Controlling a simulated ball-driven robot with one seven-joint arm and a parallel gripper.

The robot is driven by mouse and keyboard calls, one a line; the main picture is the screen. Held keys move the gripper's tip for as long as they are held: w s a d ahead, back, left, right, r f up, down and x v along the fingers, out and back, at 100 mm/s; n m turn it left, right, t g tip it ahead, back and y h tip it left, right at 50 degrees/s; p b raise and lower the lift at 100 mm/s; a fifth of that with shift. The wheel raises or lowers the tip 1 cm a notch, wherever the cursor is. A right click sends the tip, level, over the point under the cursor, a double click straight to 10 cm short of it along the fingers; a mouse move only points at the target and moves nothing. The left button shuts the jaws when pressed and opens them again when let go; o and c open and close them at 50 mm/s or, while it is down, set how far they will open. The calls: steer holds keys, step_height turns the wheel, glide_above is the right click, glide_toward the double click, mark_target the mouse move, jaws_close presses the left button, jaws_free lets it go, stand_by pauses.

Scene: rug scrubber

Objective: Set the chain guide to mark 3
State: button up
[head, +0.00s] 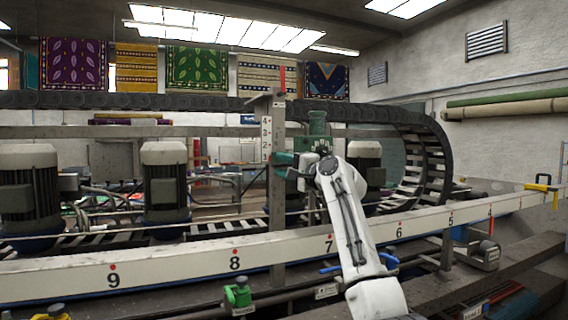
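A green part (284,160) sits at the post below the plate's upper marks. I cannot tell which mark it lines up with. My gripper (296,171) is at this green part, at the end of my white arm. Its fingers are small and partly hidden, so its grip is unclear. A black drag chain (438,150) loops down at the right.
The long pale beam (180,265) crosses in front, with red dots and numbers falling from 9 at left. Motors (165,185) stand behind it. A green knob (238,292) and a blue handle (388,260) are near the beam. A yellow-and-black handle (541,186) is at far right.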

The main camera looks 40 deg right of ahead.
steer(key=shift+c, duration=0.2)
steer(key=c, duration=0.6)
steer(key=shift+r, duration=0.1)
jaws_close()
steer(key=shift+r, duration=0.15)
